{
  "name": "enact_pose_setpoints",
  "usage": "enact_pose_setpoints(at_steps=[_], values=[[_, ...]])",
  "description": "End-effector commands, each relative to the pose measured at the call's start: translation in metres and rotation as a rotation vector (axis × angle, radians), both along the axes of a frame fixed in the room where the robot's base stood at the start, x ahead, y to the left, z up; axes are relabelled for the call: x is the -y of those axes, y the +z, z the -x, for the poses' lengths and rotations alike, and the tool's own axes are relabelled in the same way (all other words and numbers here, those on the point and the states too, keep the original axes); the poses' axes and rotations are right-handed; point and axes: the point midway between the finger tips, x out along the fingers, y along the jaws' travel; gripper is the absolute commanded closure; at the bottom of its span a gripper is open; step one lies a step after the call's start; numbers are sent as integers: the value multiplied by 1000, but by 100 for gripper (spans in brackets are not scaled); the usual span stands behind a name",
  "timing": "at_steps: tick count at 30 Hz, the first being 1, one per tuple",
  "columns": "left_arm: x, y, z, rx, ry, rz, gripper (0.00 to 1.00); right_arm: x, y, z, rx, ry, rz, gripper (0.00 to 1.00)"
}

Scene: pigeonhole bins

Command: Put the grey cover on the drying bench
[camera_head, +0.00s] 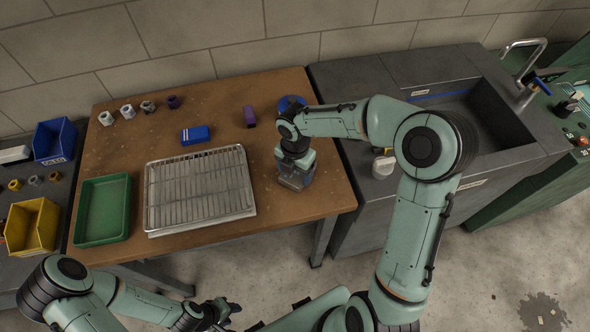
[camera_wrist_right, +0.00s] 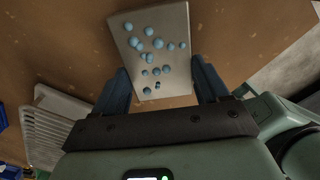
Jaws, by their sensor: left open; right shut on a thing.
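The grey cover (camera_wrist_right: 172,75) is a flat pale-grey plate dotted with several round blue spots. My right gripper (camera_wrist_right: 162,90) has its fingers on either side of the cover's near end and is shut on it. In the head view my right gripper (camera_head: 294,182) is low over the right end of the brown wooden bench (camera_head: 215,92); its wrist largely hides the cover there. I cannot tell whether the cover touches the bench top. No label shows which surface is the drying bench. My left gripper (camera_head: 222,312) is open and empty, in front of the bench.
On the wooden bench are a metal wire rack (camera_head: 200,188), a green tray (camera_head: 103,210), a blue box (camera_head: 195,135), a purple item (camera_head: 249,116) and several small cylinders. A sink unit (camera_head: 435,70) adjoins at right. Blue (camera_head: 54,140) and yellow (camera_head: 32,227) bins stand left.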

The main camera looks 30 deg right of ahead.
Motion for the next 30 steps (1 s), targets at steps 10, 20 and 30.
enact_pose_setpoints(at_steps=[10, 20, 30], values=[[0, -1, 1, -1, 1, 0, 57, 0, -2, 0, -1, 0, 0, 0], [0, 7, -6, 8, 0, 0, 57, 0, 34, -1, 5, -1, 1, 0], [0, 18, -18, 20, 0, 0, 57, 0, 103, -1, 5, 0, 0, 0]])
